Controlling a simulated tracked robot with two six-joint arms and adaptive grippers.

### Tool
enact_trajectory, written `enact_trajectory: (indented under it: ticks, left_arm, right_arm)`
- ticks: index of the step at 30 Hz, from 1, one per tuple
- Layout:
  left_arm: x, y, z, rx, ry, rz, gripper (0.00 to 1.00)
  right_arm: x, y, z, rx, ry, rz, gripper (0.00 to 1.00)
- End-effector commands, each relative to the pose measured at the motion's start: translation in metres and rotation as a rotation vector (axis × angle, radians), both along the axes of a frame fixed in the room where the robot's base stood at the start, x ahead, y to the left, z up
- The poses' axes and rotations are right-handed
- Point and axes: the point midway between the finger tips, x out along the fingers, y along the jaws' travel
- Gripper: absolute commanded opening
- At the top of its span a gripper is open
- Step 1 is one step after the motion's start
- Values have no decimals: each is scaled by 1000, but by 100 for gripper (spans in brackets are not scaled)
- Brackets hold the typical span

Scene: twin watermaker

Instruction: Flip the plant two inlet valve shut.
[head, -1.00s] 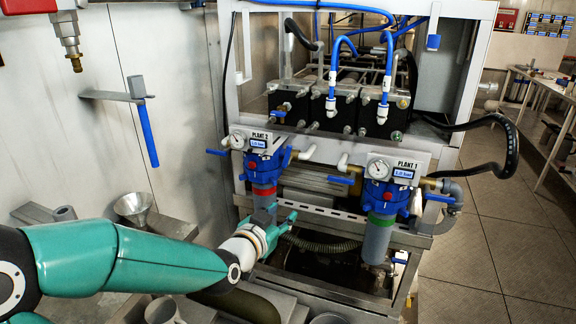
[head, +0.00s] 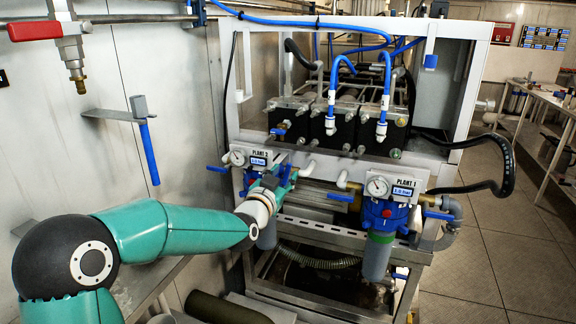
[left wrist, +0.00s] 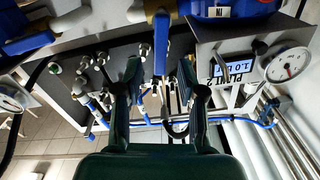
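The plant two filter unit stands behind my left gripper, with its PLANT 2 label plate (head: 259,160) and round gauge (head: 237,158). Its right-hand valve has a blue handle (head: 285,172), beside the blue housing marked IN. My left gripper (head: 279,181) is at this handle and hides part of the housing. In the left wrist view the blue handle (left wrist: 161,45) lies between the two parted fingertips of my left gripper (left wrist: 158,72). I cannot tell whether a finger touches it. My right gripper is not in view.
Another blue handle (head: 216,169) sticks out left of plant two. The plant one unit (head: 382,212) stands to the right, its left handle (head: 340,197) pointing toward plant two. Open floor lies at right.

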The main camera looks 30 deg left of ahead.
Motion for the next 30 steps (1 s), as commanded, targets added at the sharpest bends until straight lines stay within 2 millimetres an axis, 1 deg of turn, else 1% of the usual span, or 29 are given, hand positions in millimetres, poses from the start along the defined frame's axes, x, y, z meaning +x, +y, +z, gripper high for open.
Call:
enact_trajectory:
  ticks: [1, 3, 7, 12, 19, 20, 24, 26, 27, 30]
  left_arm:
    - [9, 2, 1, -1, 2, 0, 40]
    - [19, 4, 0, -1, 2, 0, 40]
    - [32, 7, 1, 0, 0, -1, 40]
    - [39, 9, 0, 0, 1, -1, 40]
    - [39, 8, 0, -1, 0, -2, 40]
    - [39, 8, 0, -1, 0, -2, 36]
    - [39, 8, 0, -1, 0, -2, 13]
    - [39, 8, 0, -1, 0, -2, 3]
    - [39, 8, 0, -1, 0, -2, 0]
    - [39, 8, 0, -1, 0, -3, 0]
  right_arm:
    - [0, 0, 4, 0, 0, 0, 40]
    - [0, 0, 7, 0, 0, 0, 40]
    - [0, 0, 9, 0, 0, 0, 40]
    - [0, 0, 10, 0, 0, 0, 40]
    - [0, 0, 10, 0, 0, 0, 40]
    - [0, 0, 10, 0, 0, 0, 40]
    - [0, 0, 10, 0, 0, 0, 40]
    - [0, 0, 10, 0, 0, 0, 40]
    - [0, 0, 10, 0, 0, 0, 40]
    - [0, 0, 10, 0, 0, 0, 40]
